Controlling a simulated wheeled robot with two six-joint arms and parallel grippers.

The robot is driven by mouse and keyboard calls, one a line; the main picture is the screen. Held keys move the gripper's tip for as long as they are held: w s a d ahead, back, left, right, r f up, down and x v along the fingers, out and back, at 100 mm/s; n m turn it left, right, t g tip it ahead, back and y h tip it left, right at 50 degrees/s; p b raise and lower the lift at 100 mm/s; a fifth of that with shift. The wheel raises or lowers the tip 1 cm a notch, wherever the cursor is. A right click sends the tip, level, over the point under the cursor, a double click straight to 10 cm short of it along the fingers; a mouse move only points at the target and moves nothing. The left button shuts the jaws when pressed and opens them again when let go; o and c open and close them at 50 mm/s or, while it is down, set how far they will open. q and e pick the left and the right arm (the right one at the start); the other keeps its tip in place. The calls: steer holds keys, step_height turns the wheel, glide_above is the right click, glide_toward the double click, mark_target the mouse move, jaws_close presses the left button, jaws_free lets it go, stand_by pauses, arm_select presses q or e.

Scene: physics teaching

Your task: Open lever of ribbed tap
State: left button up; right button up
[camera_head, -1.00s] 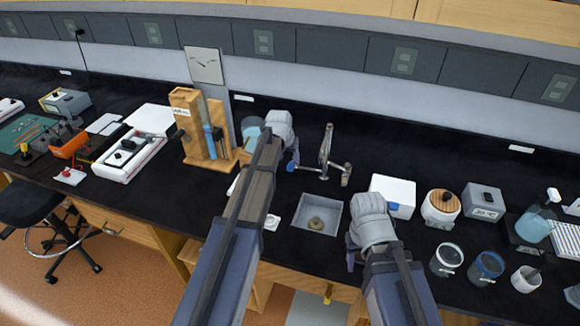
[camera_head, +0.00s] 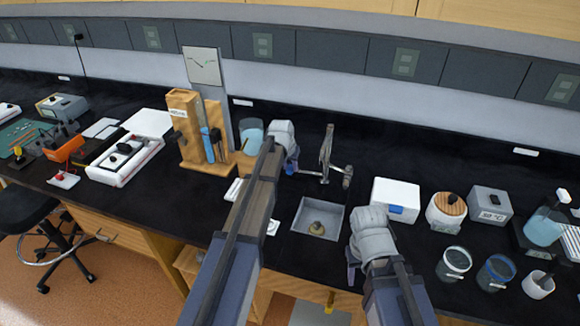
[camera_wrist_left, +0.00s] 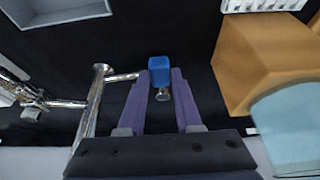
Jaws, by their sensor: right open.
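A metal tap (camera_head: 326,155) stands behind the sink, with side arms; it also shows at the left of the left wrist view (camera_wrist_left: 93,105). A blue tap lever (camera_wrist_left: 159,69) sits at the end of one arm. My left gripper (camera_head: 291,165) is at this lever; in the left wrist view its two purple fingers (camera_wrist_left: 161,80) lie on either side of the blue piece, with little or no gap. Whether they press on it I cannot tell. My right gripper (camera_head: 352,268) is open, right of the sink and away from the tap; its fingers are partly hidden.
The grey sink (camera_head: 300,218) is in front of the tap. A white box (camera_head: 395,198), a wooden-lidded jar (camera_head: 446,211) and several cups stand to the right. A wooden stand (camera_head: 188,140) and a beaker (camera_head: 251,130) are left of my left gripper.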

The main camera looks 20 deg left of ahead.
arm_select(q)
jaws_close()
stand_by(0.9)
